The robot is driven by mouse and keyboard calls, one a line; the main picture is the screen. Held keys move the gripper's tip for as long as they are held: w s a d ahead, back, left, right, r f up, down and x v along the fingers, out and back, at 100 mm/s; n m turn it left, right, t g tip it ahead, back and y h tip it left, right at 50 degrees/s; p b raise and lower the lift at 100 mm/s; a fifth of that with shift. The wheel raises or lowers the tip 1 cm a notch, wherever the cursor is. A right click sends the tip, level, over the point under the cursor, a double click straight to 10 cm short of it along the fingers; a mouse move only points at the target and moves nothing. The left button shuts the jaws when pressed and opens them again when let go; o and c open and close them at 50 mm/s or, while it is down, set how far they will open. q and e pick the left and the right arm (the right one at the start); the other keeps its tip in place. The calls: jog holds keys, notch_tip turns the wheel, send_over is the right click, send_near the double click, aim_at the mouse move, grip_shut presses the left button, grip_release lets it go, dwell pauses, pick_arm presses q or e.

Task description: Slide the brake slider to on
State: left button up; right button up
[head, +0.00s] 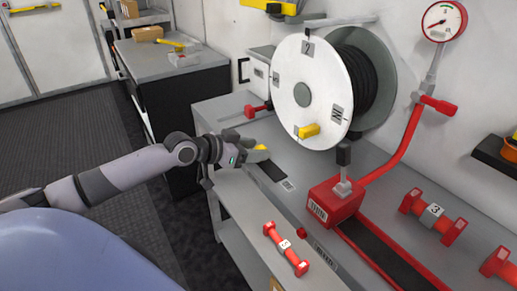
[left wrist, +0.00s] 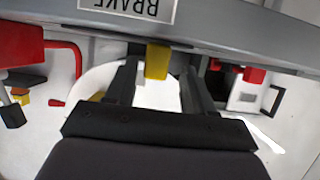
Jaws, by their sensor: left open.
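The brake slider is a small yellow knob (head: 262,147) at the left front part of the grey bench, beside a dark slot. In the left wrist view the yellow knob (left wrist: 157,60) shows between my finger ends, next to the grey bench edge with an upside-down BRAKE label (left wrist: 128,8). My left gripper (head: 238,154) is at the bench's front edge, beside the knob. In the left wrist view my left gripper (left wrist: 158,88) is open, one finger on each side of the knob. I cannot tell whether either finger touches it. My right gripper is not in view.
A large white hose reel (head: 312,72) with a yellow handle stands behind the knob. A red block (head: 336,203) with a lever sits to the right, and a red handle (head: 258,109) lies behind.

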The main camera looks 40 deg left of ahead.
aim_at(255, 148)
pick_arm(q)
jog(key=shift+v, duration=2.35)
jog(key=shift+a, duration=0.1)
